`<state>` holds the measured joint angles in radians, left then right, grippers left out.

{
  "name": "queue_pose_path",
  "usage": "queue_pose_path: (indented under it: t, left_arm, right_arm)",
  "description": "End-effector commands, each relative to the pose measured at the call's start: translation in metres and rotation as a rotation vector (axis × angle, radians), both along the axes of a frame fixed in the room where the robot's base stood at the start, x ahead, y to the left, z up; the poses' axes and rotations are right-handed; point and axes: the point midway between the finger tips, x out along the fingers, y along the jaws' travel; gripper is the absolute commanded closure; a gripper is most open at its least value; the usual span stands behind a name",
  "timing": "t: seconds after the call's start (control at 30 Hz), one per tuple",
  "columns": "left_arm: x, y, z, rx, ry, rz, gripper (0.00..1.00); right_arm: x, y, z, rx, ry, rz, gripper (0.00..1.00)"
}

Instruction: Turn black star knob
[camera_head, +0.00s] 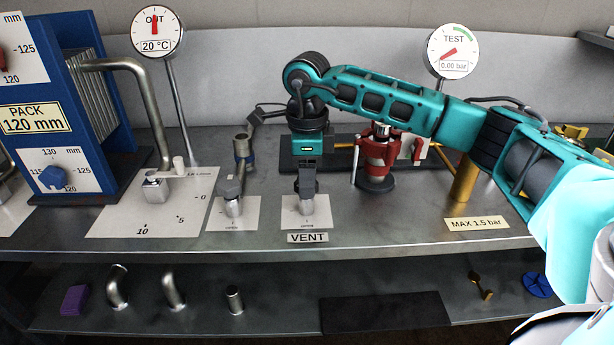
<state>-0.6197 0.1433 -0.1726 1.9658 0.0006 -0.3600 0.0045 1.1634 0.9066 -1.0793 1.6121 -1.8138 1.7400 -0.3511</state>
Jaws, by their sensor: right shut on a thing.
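My right gripper (306,190) points down over the VENT fitting, a short silver stem (306,208) on a white plate behind the VENT label (307,238). Its dark fingers are shut at the top of this stem. They hide what they hold, so I cannot make out the star shape of the black knob there. My left gripper is not in view.
A red device (375,158) stands behind on the right. A TEST gauge (453,51) reads 0.00 bar.

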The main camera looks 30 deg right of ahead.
Motion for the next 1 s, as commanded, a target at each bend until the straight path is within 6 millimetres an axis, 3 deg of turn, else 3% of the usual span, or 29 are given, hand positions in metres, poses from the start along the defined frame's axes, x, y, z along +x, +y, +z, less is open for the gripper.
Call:
queue_pose_path:
  t: [0.33,0.87,0.9,1.0]
  left_arm:
    - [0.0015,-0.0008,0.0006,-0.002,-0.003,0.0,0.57]
    - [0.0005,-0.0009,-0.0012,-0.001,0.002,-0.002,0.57]
    - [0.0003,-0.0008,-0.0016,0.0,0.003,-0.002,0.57]
    - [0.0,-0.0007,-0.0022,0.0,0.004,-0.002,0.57]
  right_arm:
    - [0.0005,-0.0005,0.0008,0.0,-0.001,0.131,0.85]
    - [0.0006,-0.0006,0.0009,0.0,-0.001,0.151,0.85]
    - [0.0006,-0.0006,0.001,0.0,-0.001,0.15,0.51]
    - [0.0006,-0.0006,0.0008,0.0,-0.001,0.15,0.41]
